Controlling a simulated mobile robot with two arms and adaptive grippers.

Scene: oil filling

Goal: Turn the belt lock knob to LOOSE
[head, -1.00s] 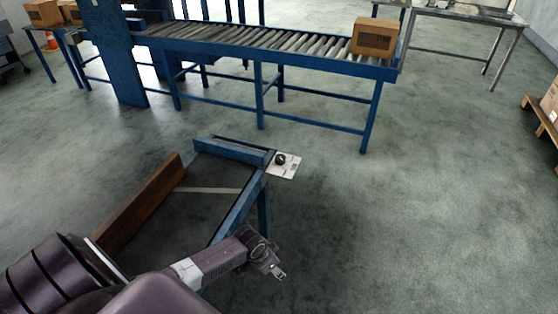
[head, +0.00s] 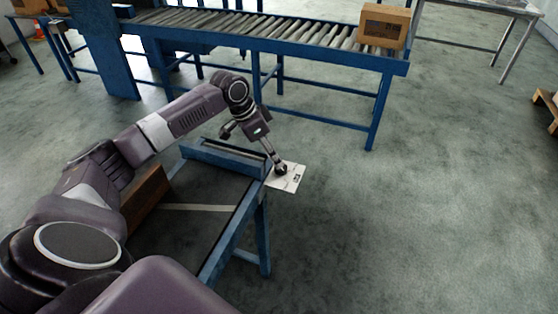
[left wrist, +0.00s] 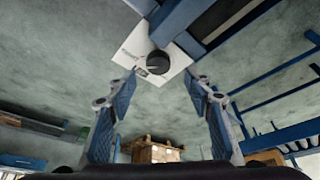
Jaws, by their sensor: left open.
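The black belt lock knob (head: 281,169) sits on a white label plate (head: 294,181) at the right corner of the blue-framed belt table. In the left wrist view the round knob (left wrist: 158,62) shows whole, with a light pointer line, on the white plate (left wrist: 181,63). My left gripper (head: 277,163) is over the knob in the head view and partly covers it. In the left wrist view its two fingers (left wrist: 164,78) are spread, with the knob ahead between and beyond the tips. My right gripper is not seen.
The blue table frame (head: 237,232) borders a dark belt, with a brown board (head: 146,197) along its left side. A blue roller conveyor (head: 245,42) carrying a cardboard box (head: 384,26) stands behind.

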